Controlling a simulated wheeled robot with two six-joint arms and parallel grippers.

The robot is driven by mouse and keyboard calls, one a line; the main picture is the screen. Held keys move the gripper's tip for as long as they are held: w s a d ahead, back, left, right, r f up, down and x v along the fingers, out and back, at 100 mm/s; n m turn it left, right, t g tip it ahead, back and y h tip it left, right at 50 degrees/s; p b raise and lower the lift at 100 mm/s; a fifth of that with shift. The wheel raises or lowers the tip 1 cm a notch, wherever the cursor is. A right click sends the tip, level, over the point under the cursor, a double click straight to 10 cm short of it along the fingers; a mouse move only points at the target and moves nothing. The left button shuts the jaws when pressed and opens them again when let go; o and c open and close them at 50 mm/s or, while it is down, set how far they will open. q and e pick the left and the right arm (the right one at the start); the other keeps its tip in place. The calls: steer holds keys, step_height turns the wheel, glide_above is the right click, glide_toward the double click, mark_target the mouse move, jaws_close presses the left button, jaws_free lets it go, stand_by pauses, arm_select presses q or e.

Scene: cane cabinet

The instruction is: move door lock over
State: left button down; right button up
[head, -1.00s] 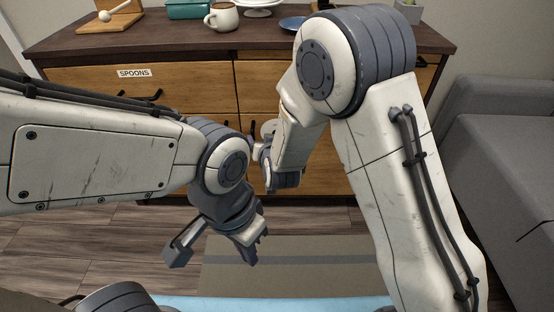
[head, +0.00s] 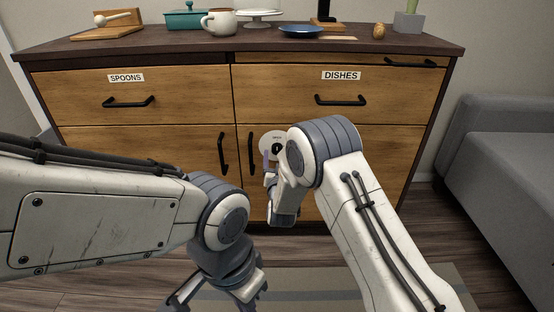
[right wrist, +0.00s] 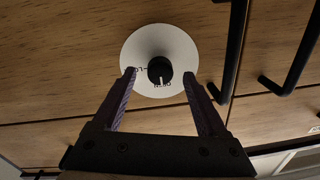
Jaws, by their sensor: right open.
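The door lock is a round white plate (head: 270,140) with a black knob (head: 278,149), on the lower right cabinet door (head: 378,160). In the right wrist view the plate (right wrist: 146,48) and knob (right wrist: 160,69) are close. The knob's white mark points down toward upside-down lettering that seems to read OPEN; other lettering at the left is partly legible. My right gripper (head: 267,166) is open in front of the lock. Its fingertips (right wrist: 159,80) lie either side of the knob in that view; contact cannot be told. My left gripper (head: 217,291) hangs open and empty above the floor.
Two upright door handles (head: 222,153) (head: 251,153) stand left of the lock. Drawers labelled SPOONS (head: 126,78) and DISHES (head: 341,76) are above. The cabinet top (head: 130,46) holds a mug (head: 220,22), a teal pot and other items. A grey sofa (head: 505,150) stands at the right.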

steer(key=shift+w, duration=1.2)
jaws_close()
